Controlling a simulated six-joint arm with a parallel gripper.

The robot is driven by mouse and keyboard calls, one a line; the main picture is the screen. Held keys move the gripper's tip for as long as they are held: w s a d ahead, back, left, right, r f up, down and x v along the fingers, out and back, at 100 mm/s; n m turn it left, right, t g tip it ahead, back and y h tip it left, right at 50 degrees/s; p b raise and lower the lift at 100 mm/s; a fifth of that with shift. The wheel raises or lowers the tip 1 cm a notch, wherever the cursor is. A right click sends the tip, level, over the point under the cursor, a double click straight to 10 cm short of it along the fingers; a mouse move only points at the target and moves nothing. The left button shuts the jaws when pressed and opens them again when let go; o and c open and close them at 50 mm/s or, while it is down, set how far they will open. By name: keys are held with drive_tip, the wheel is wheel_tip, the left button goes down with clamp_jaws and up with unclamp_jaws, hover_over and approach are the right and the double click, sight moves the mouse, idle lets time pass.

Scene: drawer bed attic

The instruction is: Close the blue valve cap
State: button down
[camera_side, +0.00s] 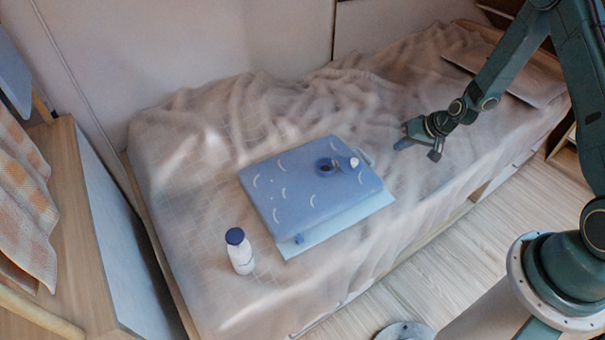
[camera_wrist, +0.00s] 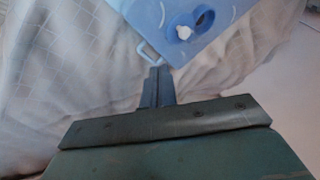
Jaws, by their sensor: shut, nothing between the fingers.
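A light blue inflatable cushion (camera_side: 290,190) with white curved marks lies on the bed. Near its right end is a dark round valve opening (camera_side: 326,167); the opening also shows in the wrist view (camera_wrist: 205,18). The blue valve cap (camera_wrist: 176,35) is open, lying beside the opening with its white plug (camera_wrist: 184,32) showing; the plug is also in the side view (camera_side: 353,162). My gripper (camera_side: 402,145) is shut and empty, right of the cushion and apart from it. In the wrist view its fingers (camera_wrist: 156,78) point toward the cushion's corner loop (camera_wrist: 150,54).
A white bottle (camera_side: 241,258) with a dark blue lid stands on the bed at the cushion's front left. The wrinkled blanket (camera_side: 190,130) around the cushion is mostly clear.

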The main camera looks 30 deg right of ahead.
drive_tip(key=x, duration=0.9)
drive_tip(key=shift+w+f, duration=0.1)
drive_tip(key=shift+f, duration=0.05)
drive_tip(key=shift+w+a+f, duration=0.25)
drive_tip(key=shift+w+a, duration=0.4)
drive_tip(key=shift+a, duration=0.15)
drive_tip(key=shift+w+a+f, duration=0.2)
drive_tip(key=shift+w+a, duration=0.35)
drive_tip(key=shift+a, duration=0.35)
